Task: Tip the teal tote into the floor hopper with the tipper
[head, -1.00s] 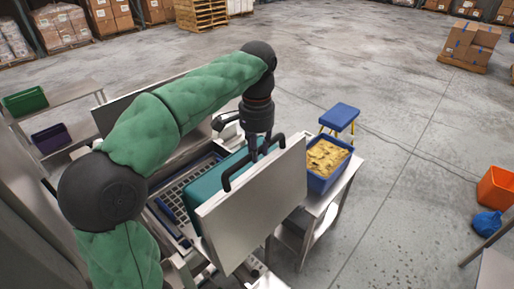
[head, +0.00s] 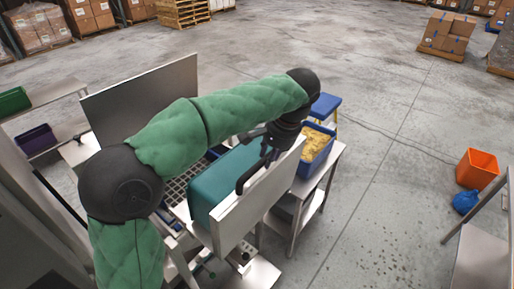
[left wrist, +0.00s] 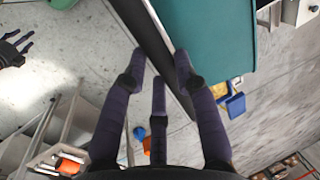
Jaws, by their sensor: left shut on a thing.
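The teal tote (head: 225,185) lies tilted behind the pale metal panel of the tipper (head: 255,208) in the head view. Its teal side also shows in the left wrist view (left wrist: 208,38). My left gripper (head: 272,148) is shut on the tipper's black bar handle (head: 246,179), at the panel's upper edge. In the left wrist view its fingers (left wrist: 158,75) close around the dark bar. A grey grating (head: 178,190), possibly the hopper's, lies left of the tote, partly hidden by my arm. My right gripper (left wrist: 15,50) shows at the left wrist view's left edge, fingers spread and empty.
A blue tub of yellow pieces (head: 314,146) stands on a metal table (head: 322,172) right of the tipper. A blue stool (head: 325,105) is behind it. Open floor lies between.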

